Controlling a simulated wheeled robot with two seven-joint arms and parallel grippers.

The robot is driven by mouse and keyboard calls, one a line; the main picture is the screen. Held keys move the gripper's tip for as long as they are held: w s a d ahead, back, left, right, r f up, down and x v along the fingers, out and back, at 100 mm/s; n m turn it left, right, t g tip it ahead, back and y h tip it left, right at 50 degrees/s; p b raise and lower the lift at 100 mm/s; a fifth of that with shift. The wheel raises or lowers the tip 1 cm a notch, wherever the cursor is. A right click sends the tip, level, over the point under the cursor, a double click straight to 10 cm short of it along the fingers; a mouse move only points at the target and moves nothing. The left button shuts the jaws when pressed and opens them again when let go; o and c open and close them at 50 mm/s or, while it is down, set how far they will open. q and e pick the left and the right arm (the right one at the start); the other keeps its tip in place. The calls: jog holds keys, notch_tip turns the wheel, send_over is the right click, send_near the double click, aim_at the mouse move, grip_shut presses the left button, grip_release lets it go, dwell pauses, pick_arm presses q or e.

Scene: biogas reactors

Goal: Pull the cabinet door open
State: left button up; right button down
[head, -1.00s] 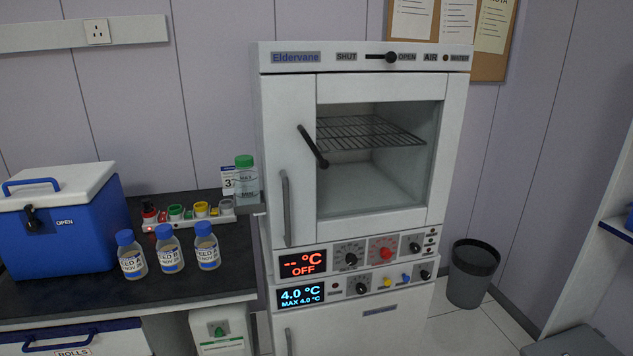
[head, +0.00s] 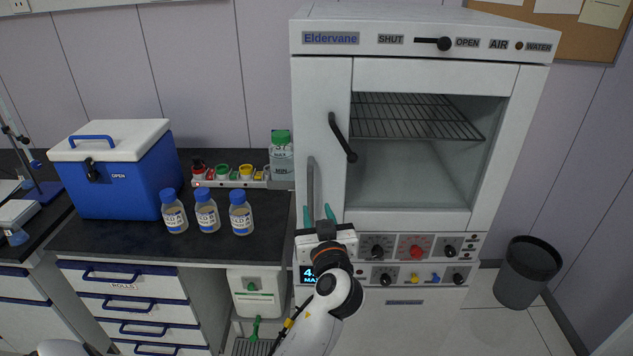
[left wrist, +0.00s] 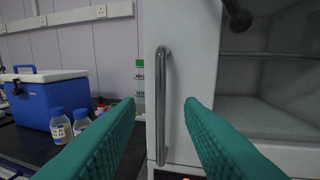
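The white cabinet (head: 420,65) stands on the right, with a glass window in its door (head: 322,125), which looks closed. A grey vertical bar handle (head: 311,185) runs down the door's left panel; it also shows in the left wrist view (left wrist: 161,105). A black lever (head: 342,137) sits at the window's left edge. My left gripper (head: 319,215) is open in front of the handle's lower part. In the left wrist view its teal fingers (left wrist: 160,103) are spread with the handle between them in the picture, seemingly still beyond the tips. My right gripper is not in view.
The black bench (head: 130,238) left of the cabinet holds a blue cooler (head: 125,180), several blue-capped bottles (head: 206,212) and a green-capped bottle (head: 281,158). Drawers (head: 130,303) are below. A dark bin (head: 527,275) stands right of the cabinet.

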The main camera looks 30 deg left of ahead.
aim_at(311, 190)
pick_arm(q)
jog(key=p+x, duration=0.3)
jog(key=x, duration=0.6)
jog(key=shift+w+a, duration=0.15)
jog(key=shift+w, duration=0.05)
jog(key=shift+w+a, duration=0.35)
grip_shut()
